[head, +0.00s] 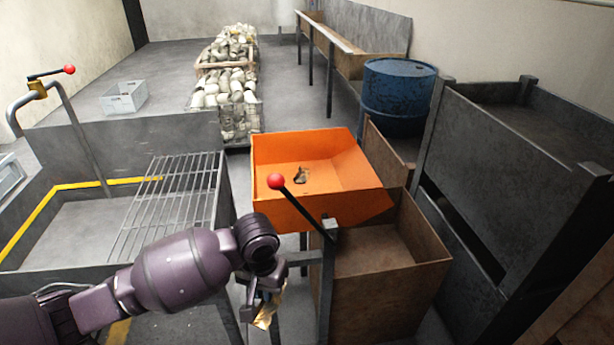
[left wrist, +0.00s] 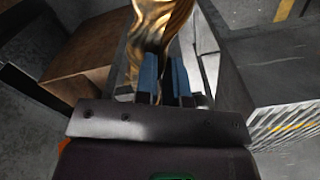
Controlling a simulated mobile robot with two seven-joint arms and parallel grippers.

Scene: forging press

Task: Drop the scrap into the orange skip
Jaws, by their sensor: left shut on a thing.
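The orange skip (head: 340,142) stands in the middle of the head view, with a small dark piece (head: 301,175) lying on its floor. My left gripper (head: 262,308) is in front of the skip, lower in the picture, and apart from it. It is shut on a golden-brown, shiny scrap (head: 268,306), which hangs below the gripper. In the left wrist view the scrap (left wrist: 160,30) is held between the blue fingertips (left wrist: 164,75). My right gripper is not in view.
A lever with a red knob (head: 276,181) rises in front of the skip, close to my left arm. A brown open box (head: 390,275) stands front right, a metal grate (head: 165,200) left. A blue drum (head: 398,95) and crates of pale pieces (head: 226,88) stand behind.

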